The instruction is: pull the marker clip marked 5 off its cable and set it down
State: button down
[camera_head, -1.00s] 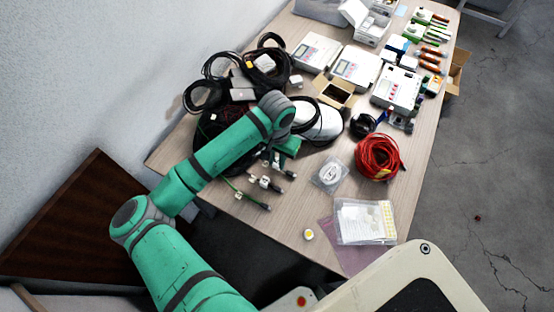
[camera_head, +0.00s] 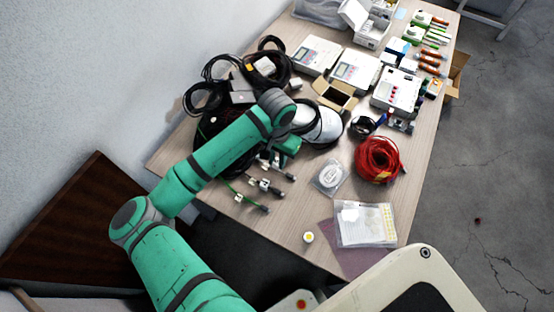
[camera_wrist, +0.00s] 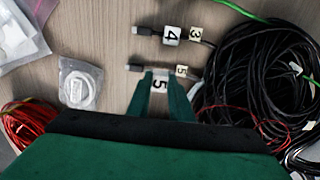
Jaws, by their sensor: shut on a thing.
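The marker clip marked 5 (camera_wrist: 160,84) is white and shows its digit upside down in the wrist view. My gripper (camera_wrist: 161,80) is shut on it, a green finger on each side. The clip sits at the line of a dark cable with a grey connector (camera_wrist: 135,68); I cannot tell whether it is still around that cable. A cream tag marked 5 (camera_wrist: 181,71) is on the same cable, just right of the fingers. In the head view my green gripper (camera_head: 288,146) is over the table's left part and the clip is hidden.
A neighbouring cable carries a white clip marked 4 (camera_wrist: 171,36) and a cream tag marked 3 (camera_wrist: 195,33). Black cable coils (camera_wrist: 265,70) lie close on the right. A bagged white coil (camera_wrist: 80,84) and red cable (camera_head: 377,159) lie nearby. Bare wood (camera_head: 270,222) shows near the front edge.

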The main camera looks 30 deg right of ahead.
jog(key=shift+r, duration=0.5)
dwell(0.4)
jog(key=a+r+n, duration=0.2)
jog(key=a+n, duration=0.1)
jog(key=a, duration=0.8)
jog(key=a+r+n, duration=0.2)
jog(key=a+n, duration=0.1)
jog(key=a, duration=0.8)
jog(key=s+a+r+n, duration=0.2)
jog(key=s+a, duration=0.4)
jog(key=a, duration=0.2)
jog(key=s+a+r+n, duration=0.2)
jog(key=s+a, duration=0.4)
jog(key=a, duration=0.3)
jog(key=shift+n, duration=0.6)
